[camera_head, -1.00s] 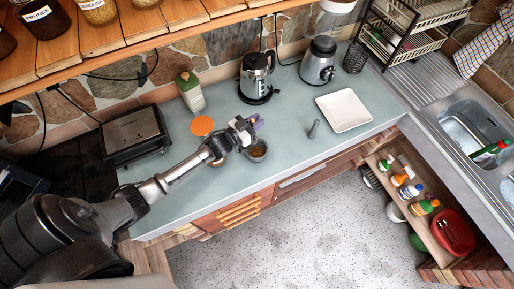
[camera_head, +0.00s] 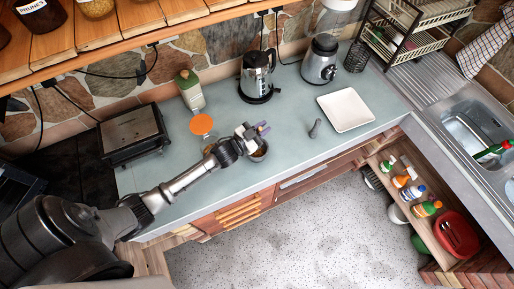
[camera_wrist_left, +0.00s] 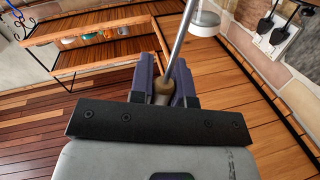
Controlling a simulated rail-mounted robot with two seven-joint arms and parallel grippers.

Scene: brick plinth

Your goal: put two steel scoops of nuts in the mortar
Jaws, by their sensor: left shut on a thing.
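My left gripper (camera_head: 257,131) is over the counter. In the left wrist view its two blue-purple fingers (camera_wrist_left: 165,88) are shut on a thin steel rod with a tan end, which appears to be the scoop's handle (camera_wrist_left: 181,38). The scoop's bowl is outside the wrist view and too small to make out in the head view. A small grey bowl with brown contents, seemingly the mortar (camera_head: 259,154), stands just below the gripper, partly covered by it. A round orange lid (camera_head: 202,124) lies left of the gripper, with a small container (camera_head: 208,145) beside my forearm. My right gripper is not in view.
A grey pestle-like thing (camera_head: 314,129) and a square white plate (camera_head: 345,109) lie to the right. A kettle (camera_head: 257,77), a blender (camera_head: 321,61), a green-topped bottle (camera_head: 190,91) and a grill (camera_head: 132,133) stand behind. The counter's front strip is clear.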

